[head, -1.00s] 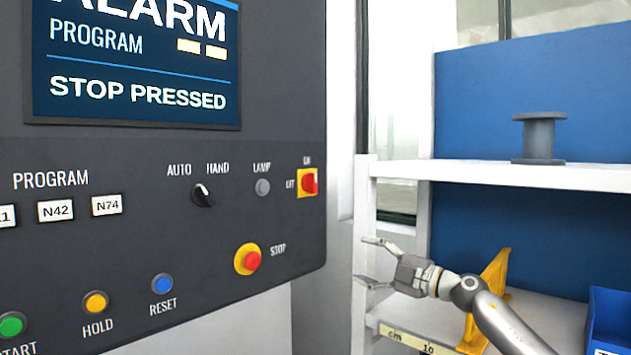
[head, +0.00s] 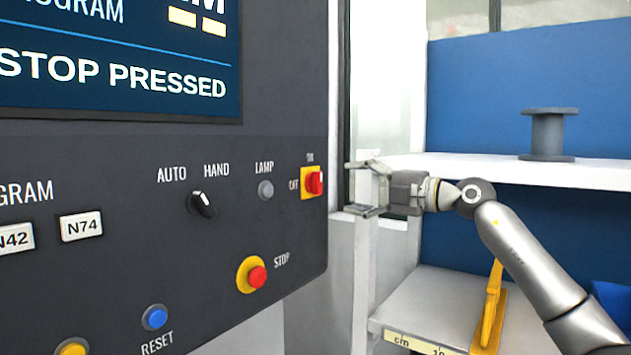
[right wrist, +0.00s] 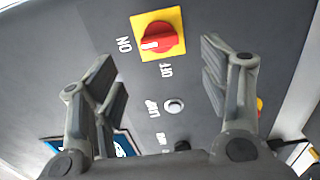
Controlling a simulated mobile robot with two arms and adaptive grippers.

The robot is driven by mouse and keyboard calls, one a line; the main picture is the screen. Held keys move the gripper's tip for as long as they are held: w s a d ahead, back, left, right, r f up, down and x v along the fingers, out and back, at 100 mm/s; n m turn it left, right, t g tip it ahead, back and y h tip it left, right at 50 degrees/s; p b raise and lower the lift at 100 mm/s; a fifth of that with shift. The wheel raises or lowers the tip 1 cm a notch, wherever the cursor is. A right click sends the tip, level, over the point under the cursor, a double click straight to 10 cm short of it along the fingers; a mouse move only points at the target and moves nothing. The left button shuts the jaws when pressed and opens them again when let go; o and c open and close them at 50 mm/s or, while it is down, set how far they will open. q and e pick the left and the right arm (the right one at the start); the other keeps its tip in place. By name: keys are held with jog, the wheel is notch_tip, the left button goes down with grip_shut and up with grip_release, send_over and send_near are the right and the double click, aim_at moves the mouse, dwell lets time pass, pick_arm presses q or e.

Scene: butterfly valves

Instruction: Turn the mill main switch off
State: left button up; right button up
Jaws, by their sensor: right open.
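The main switch (head: 313,183) is a red rotary knob on a yellow plate at the right edge of the dark control panel, with ON above and OFF to its left. In the right wrist view the knob (right wrist: 158,38) has its white mark toward the ON label. My right gripper (head: 356,188) is open and empty, just right of the switch at about its height and pointing at it. In the right wrist view its fingers (right wrist: 157,62) stand either side of the picture with the knob showing between and beyond them, apart from it. My left gripper is out of view.
A red STOP button (head: 257,277) on a yellow ring sits below the switch. The LAMP button (head: 265,190) and AUTO/HAND selector (head: 202,204) are to its left. A white shelf (head: 440,166) with a grey spool (head: 548,135) stands behind my right arm.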

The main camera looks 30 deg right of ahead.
aim_at(321, 184)
jog(key=x, duration=0.1)
jog(key=p+x, duration=0.1)
jog(key=x, duration=0.1)
jog(key=p+x, duration=0.1)
jog(key=shift+w+a+r, duration=0.2)
jog(key=shift+w+r, duration=0.1)
jog(key=shift+r, duration=0.05)
jog(key=p+x, duration=0.1)
jog(key=x, duration=0.2)
jog(key=shift+w+f, duration=0.1)
jog(key=shift+f, duration=0.1)
jog(key=shift+w+a+p, duration=0.2)
jog(key=shift+w+p, duration=0.3)
jog(key=shift+f, duration=0.1)
jog(key=shift+c, duration=1.5)
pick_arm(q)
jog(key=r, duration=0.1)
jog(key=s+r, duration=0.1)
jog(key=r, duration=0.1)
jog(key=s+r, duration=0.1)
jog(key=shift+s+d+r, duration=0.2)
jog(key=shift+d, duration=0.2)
pick_arm(e)
jog(key=c, duration=0.7)
